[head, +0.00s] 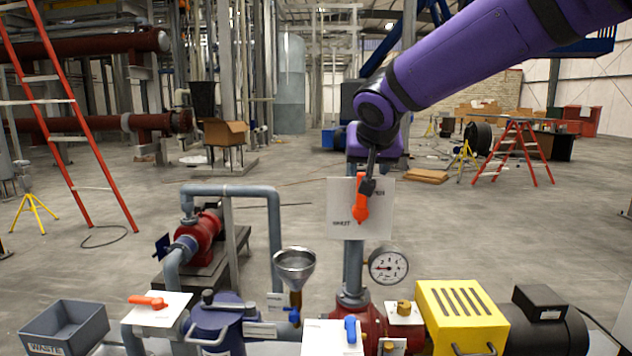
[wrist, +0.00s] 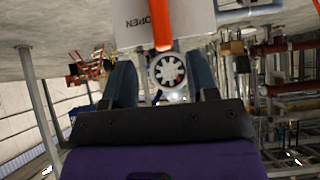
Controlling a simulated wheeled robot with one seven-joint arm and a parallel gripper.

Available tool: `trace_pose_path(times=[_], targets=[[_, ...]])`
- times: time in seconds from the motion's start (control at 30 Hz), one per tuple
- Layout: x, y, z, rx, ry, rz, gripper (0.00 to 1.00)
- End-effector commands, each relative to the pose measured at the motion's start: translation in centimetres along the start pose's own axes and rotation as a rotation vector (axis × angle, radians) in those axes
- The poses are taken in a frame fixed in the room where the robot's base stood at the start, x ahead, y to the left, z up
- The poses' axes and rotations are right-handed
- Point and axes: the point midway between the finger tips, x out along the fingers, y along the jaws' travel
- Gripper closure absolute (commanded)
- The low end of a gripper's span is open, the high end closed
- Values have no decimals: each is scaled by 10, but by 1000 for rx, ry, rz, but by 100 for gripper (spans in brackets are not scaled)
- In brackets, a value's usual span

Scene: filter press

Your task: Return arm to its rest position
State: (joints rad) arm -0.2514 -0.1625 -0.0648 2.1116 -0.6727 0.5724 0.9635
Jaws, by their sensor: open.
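My gripper (head: 369,178) is at the end of my purple arm, near the upright valve post in the middle of the head view. In the wrist view its two dark fingers (wrist: 163,78) stand apart, with a gap between them. An orange lever (head: 361,204) hangs down in front of a white plate (head: 343,192) marked SHUT. The lever also shows in the wrist view (wrist: 161,22), beyond the fingertips and beside the word OPEN. A round spoked part (wrist: 168,71) appears between the fingers. Whether the fingers touch the lever I cannot tell.
Below stand a metal funnel (head: 295,265), a pressure gauge (head: 388,265), a yellow slotted box (head: 462,315), a black motor (head: 543,322) and a waste bin (head: 65,325). A grey pipe loop (head: 230,190) rises to the left. Open floor lies behind.

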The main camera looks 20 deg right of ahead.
Motion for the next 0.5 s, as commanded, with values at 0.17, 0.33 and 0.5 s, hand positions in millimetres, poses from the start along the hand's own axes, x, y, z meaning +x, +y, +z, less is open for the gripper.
trace_pose_path(times=[0.17,0.33,0.5], targets=[[-9,11,8,-6,-15,5,47],[-42,47,42,-41,-79,12,47],[-79,80,95,-100,-168,-10,47]])
